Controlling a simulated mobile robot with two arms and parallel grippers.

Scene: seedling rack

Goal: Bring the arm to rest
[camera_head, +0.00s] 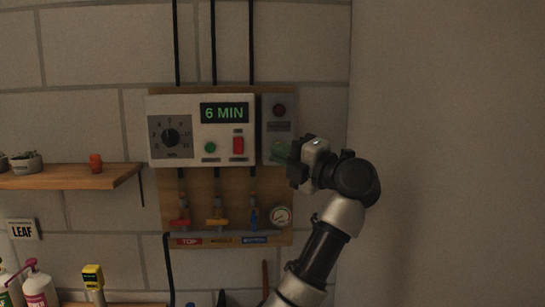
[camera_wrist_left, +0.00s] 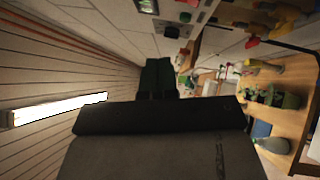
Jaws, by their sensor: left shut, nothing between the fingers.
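My left arm (camera_head: 318,245) rises from the bottom of the head view, and its gripper (camera_head: 291,163) points left at the right edge of the control panel. The gripper is shut and holds nothing. In the left wrist view its dark fingers (camera_wrist_left: 158,78) are together, with the panel beyond and above them. In the head view the gripper is in front of or beside the green button (camera_head: 281,151) on the grey switch box (camera_head: 278,127); I cannot tell whether it touches. The right gripper is not in view.
The timer box (camera_head: 202,130) reads 6 MIN and has a dial (camera_head: 170,137) and a red switch (camera_head: 238,145). A wooden shelf (camera_head: 70,178) is at left. The wall to the right is bare.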

